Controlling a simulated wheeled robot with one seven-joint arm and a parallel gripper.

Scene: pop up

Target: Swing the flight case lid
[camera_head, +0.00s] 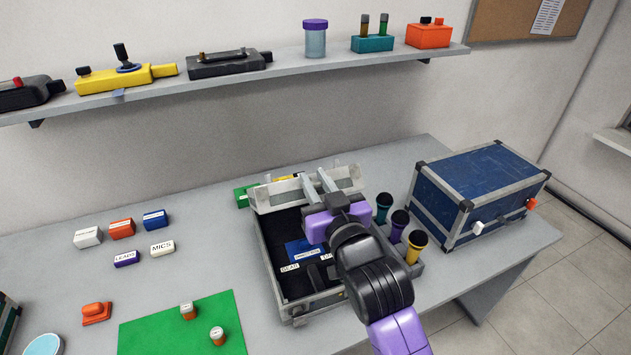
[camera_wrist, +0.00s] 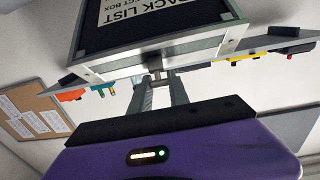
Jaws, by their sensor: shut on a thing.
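The open flight case (camera_head: 262,245) stands on the table, with a metal rim and a dark inside. Its lid (camera_head: 275,195) is raised at the back and shows as a pale metal-edged strip. In the wrist view, the lid (camera_wrist: 187,51) shows its metal rim and dark lining with a "PACK LIST" label. My gripper (camera_head: 318,183) reaches over the case to the lid's edge. In the wrist view, my gripper (camera_wrist: 157,77) is shut on the lid at a small dark piece at the middle of its rim. My wrist and arm hide part of the case's right side.
A blue case (camera_head: 485,180) stands closed at the right. Several microphones (camera_head: 398,222) stand in a holder right beside the open case. A green mat (camera_head: 175,330) and small labelled blocks (camera_head: 122,227) lie to the left. A shelf (camera_head: 230,80) with devices runs above the table.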

